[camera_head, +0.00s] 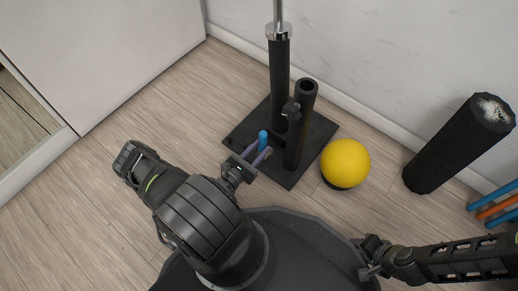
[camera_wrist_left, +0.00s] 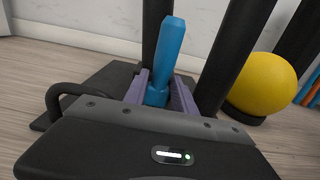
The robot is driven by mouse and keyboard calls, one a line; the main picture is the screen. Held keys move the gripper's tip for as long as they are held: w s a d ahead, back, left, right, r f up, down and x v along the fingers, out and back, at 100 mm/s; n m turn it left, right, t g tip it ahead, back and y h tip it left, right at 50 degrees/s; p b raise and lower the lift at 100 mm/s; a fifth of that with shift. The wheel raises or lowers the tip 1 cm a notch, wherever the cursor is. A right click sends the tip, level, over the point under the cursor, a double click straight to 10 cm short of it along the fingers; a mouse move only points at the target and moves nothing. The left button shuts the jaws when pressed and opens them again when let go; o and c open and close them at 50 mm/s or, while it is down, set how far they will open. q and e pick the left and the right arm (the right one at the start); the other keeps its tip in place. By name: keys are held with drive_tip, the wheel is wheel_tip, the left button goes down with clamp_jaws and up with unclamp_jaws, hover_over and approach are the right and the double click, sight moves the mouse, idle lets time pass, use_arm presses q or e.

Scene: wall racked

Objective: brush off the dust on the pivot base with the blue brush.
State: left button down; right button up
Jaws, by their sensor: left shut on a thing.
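The pivot base (camera_head: 317,134) is a flat black square plate on the floor with two black upright tubes on it. It also shows in the left wrist view (camera_wrist_left: 95,82), partly hidden by my gripper. My left gripper (camera_head: 263,153) is over the plate's left part, beside the shorter tube, with its purple fingers shut on the blue brush (camera_head: 263,138). In the left wrist view the blue brush (camera_wrist_left: 168,58) stands up between the fingers, slightly tilted. Its lower end is hidden, and I cannot tell whether it touches the plate. No dust can be made out. My right gripper (camera_head: 372,258) is at the lower right, its jaws unclear.
A yellow ball (camera_head: 345,163) on a dark ring stands right of the plate. A black cylinder (camera_head: 455,148) leans farther right, near blue and orange bars (camera_head: 497,205). The white wall is behind, and a white cabinet (camera_head: 95,50) stands at the left. Floor left of the plate is clear.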

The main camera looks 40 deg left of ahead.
use_arm(q)
drive_tip(key=shift+w, duration=0.65)
drive_tip(key=shift+w, duration=0.75)
drive_tip(key=shift+w, duration=0.1)
drive_tip(key=shift+w+r, duration=0.1)
drive_tip(key=shift+w, duration=0.5)
drive_tip(key=shift+w, duration=0.7)
drive_tip(key=shift+f, duration=0.2)
